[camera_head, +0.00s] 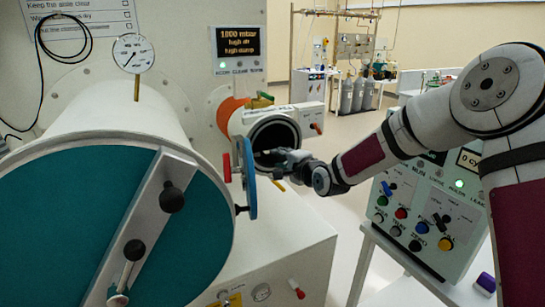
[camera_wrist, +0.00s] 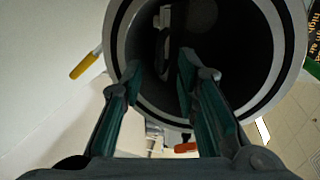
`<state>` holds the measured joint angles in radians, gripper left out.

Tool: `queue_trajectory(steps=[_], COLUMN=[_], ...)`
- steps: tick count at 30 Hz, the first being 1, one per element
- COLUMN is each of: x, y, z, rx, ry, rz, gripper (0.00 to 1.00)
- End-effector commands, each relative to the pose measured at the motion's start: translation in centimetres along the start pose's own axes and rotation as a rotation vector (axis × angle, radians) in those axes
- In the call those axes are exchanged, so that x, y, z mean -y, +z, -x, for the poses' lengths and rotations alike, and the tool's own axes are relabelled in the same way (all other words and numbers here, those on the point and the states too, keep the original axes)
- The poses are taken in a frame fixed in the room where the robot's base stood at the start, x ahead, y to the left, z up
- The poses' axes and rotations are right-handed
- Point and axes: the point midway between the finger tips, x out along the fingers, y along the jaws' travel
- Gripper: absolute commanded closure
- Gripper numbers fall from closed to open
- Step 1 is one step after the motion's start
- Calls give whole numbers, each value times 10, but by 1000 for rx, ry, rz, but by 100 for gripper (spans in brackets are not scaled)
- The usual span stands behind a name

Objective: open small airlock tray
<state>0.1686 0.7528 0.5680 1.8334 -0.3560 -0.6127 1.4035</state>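The small airlock (camera_head: 240,122) is a white cylinder with an orange band, and its round mouth faces my arm. Its blue door (camera_head: 248,178) stands swung open to the left of the mouth. My gripper (camera_head: 268,154) is at the lower part of the mouth. In the wrist view the two green-padded fingers of my gripper (camera_wrist: 160,70) are apart, their tips reaching in past the airlock rim (camera_wrist: 118,35). A pale upright piece (camera_wrist: 165,42) shows between and beyond the tips in the dark bore; I cannot tell whether it is the tray's handle. The tray itself is not clearly visible.
The large airlock's teal door (camera_head: 90,230) with its metal bar fills the left front. A control box (camera_head: 425,215) with several buttons stands on a stand under my arm. A yellow lever (camera_wrist: 86,64) sticks out left of the mouth in the wrist view.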

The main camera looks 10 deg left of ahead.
Motion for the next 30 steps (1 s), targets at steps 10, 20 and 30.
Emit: queue_trajectory(steps=[10, 20, 30], x=[0, 0, -1], y=[1, 0, 0], z=[-51, -58, -58], rx=[1, 0, 0], ry=[0, 1, 3], rz=[-1, 0, 0], gripper=[71, 71, 100])
